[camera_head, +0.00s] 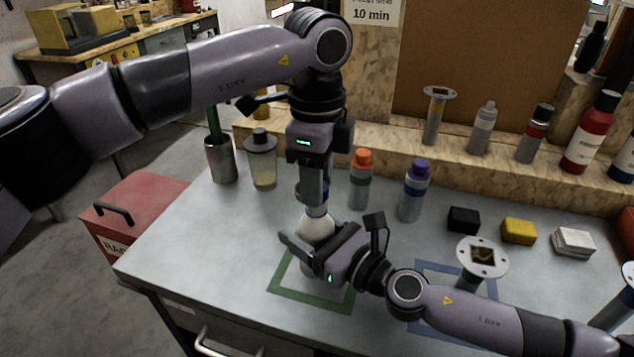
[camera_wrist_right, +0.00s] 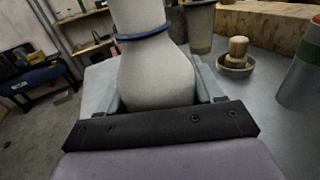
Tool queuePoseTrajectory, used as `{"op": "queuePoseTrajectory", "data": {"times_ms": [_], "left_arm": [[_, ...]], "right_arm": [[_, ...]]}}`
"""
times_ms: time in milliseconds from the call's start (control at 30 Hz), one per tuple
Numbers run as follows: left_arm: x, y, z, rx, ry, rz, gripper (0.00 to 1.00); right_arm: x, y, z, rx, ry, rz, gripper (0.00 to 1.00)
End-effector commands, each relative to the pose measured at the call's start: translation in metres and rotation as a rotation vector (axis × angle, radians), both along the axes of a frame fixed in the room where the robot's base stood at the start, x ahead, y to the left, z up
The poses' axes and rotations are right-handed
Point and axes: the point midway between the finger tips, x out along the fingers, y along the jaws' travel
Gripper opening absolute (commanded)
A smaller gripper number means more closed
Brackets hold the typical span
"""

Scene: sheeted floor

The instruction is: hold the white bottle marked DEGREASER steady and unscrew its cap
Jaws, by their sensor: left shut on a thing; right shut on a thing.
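The white bottle (camera_head: 316,228) stands upright over the green square outline (camera_head: 318,298) on the grey worktop. In the right wrist view its pale rounded body (camera_wrist_right: 156,78) fills the middle, with a blue ring (camera_wrist_right: 146,34) around the neck. No DEGREASER lettering shows in either view. My right gripper (camera_head: 308,252) is shut on the bottle's body, one finger on each side. My left gripper (camera_head: 316,207) points straight down and is shut at the bottle's top. The cap is hidden between its fingers.
An orange-capped bottle (camera_head: 360,182) and a purple-capped bottle (camera_head: 413,192) stand behind to the right. A jar (camera_head: 262,165) and a metal cup (camera_head: 220,160) stand at the back left. Small blocks (camera_head: 518,232) lie to the right. A wooden ledge with several bottles runs behind.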

Motion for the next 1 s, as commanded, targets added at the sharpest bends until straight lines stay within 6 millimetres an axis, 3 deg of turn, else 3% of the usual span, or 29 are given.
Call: {"op": "queuePoseTrajectory", "data": {"times_ms": [367,700,933,967,1000], "left_arm": [[0.0,0.0,0.003,0.0,0.0,0.0,0.0],[0.0,0.0,0.039,0.0,-0.001,0.0,0.0],[0.0,0.0,0.041,0.0,0.001,-0.001,0.0],[0.0,0.0,0.041,0.0,0.001,-0.001,0.0],[0.0,0.0,0.041,0.0,0.001,-0.001,0.0]], "right_arm": [[0.0,0.0,-0.001,0.0,0.003,0.001,0.0],[-0.001,0.0,-0.001,0.0,0.003,0.001,0.0],[-0.001,0.0,-0.001,0.0,0.003,0.001,0.0],[-0.001,0.0,-0.001,0.0,0.003,0.001,0.73],[-0.001,0.0,-0.001,0.0,0.003,0.001,0.86]]}}
